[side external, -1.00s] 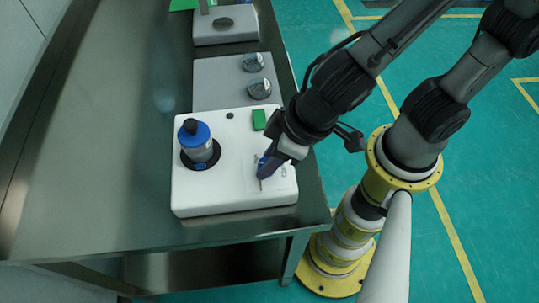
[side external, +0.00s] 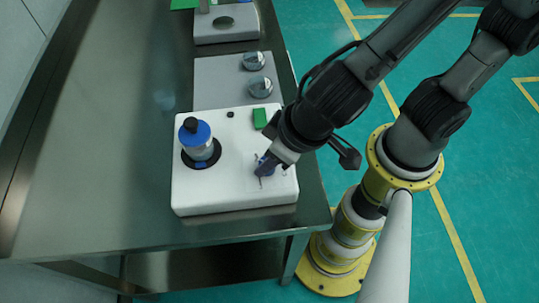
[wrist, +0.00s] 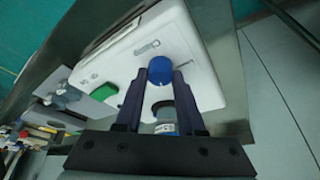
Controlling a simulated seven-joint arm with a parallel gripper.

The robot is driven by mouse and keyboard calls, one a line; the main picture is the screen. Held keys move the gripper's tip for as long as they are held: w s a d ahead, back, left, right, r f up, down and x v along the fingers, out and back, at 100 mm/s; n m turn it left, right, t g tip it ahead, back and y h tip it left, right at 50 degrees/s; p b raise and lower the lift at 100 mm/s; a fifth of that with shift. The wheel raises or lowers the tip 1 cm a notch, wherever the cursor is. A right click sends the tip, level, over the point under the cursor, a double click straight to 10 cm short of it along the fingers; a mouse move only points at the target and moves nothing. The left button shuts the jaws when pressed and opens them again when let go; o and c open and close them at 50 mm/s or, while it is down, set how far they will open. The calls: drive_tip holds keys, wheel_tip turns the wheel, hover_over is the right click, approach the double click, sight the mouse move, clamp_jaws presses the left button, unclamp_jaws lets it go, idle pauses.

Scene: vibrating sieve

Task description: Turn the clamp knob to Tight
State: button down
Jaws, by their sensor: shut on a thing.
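The clamp knob is a blue round knob (wrist: 160,69) on the white top of the sieve unit (side external: 230,190). In the wrist view it sits between the tips of my gripper's two dark fingers (wrist: 160,77). In the side view my gripper (side external: 265,165) comes down on the right part of the unit and hides most of the knob. The gripper is shut on the knob.
A clear jar with a blue lid (side external: 197,140) stands at the unit's left, and a green block (side external: 259,118) is at its back edge. Behind is a grey panel (side external: 220,85) with two round metal pieces, then another device (side external: 225,25). The steel table (side external: 110,150) is clear at left.

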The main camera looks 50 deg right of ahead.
drive_tip(key=c, duration=0.5)
unclamp_jaws()
